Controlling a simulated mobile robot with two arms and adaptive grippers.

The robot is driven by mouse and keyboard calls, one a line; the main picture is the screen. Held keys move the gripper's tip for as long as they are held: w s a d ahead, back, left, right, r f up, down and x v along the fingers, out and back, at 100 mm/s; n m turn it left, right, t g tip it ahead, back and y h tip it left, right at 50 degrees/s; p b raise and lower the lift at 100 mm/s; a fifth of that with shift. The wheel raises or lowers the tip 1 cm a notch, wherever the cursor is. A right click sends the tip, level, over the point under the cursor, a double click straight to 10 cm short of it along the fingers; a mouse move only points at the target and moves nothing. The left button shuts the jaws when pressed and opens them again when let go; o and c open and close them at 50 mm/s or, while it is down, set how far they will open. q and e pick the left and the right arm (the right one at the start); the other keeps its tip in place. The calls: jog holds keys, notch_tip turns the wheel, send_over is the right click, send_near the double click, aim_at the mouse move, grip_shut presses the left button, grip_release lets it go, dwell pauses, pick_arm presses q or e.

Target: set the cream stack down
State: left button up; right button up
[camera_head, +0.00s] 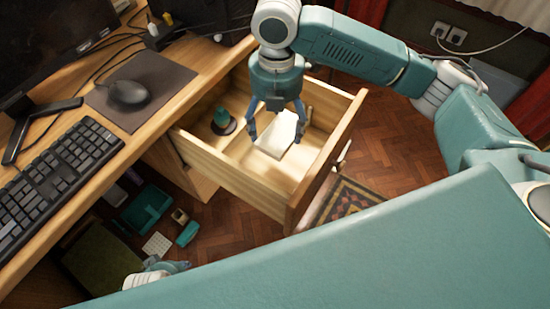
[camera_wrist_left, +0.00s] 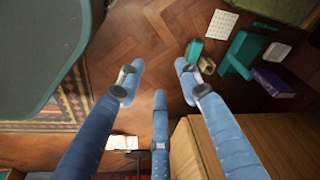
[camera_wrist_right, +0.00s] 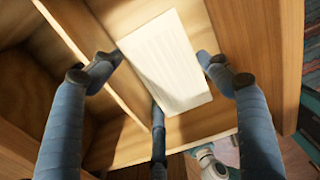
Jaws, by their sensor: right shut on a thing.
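The cream stack (camera_head: 275,138) is a pale flat block inside the open wooden drawer (camera_head: 233,174). My right gripper (camera_head: 277,132) points down into the drawer and is shut on the stack, a finger at each side. In the right wrist view the cream stack (camera_wrist_right: 166,62) lies slightly tilted between the fingertips, beside a wooden divider (camera_wrist_right: 92,55). Whether its underside touches the drawer floor cannot be told. My left gripper (camera_wrist_left: 158,70) is open and empty above the parquet floor; only part of it shows low in the head view.
A teal object with a dark base (camera_head: 223,121) stands in the drawer's left part. The desk holds a keyboard (camera_head: 58,180), a mouse (camera_head: 127,92) on a dark mat and cables. A teal tray (camera_head: 147,208) and small items lie on the floor below. A patterned rug (camera_head: 345,197) lies beyond the drawer.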

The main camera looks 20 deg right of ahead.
jog(key=b, duration=0.2)
send_over(276, 164)
notch_tip(276, 164, down, 10)
jog(key=shift+f, duration=0.1)
notch_tip(276, 164, down, 4)
jog(key=shift+r+b, duration=0.15)
jog(key=shift+b, duration=0.55)
jog(key=shift+f, duration=0.25)
pick_arm(q)
jog(key=w+v, duration=0.3)
jog(key=v, duration=1)
jog(key=shift+s+r+t, duration=0.35)
jog(key=shift+s+t, duration=0.05)
jog(key=shift+a, duration=0.1)
pick_arm(e)
jog(key=o, duration=1.2)
jog(key=shift+f, duration=0.1)
pick_arm(q)
jog(key=shift+f, duration=0.2)
pick_arm(e)
jog(key=shift+o, duration=0.2)
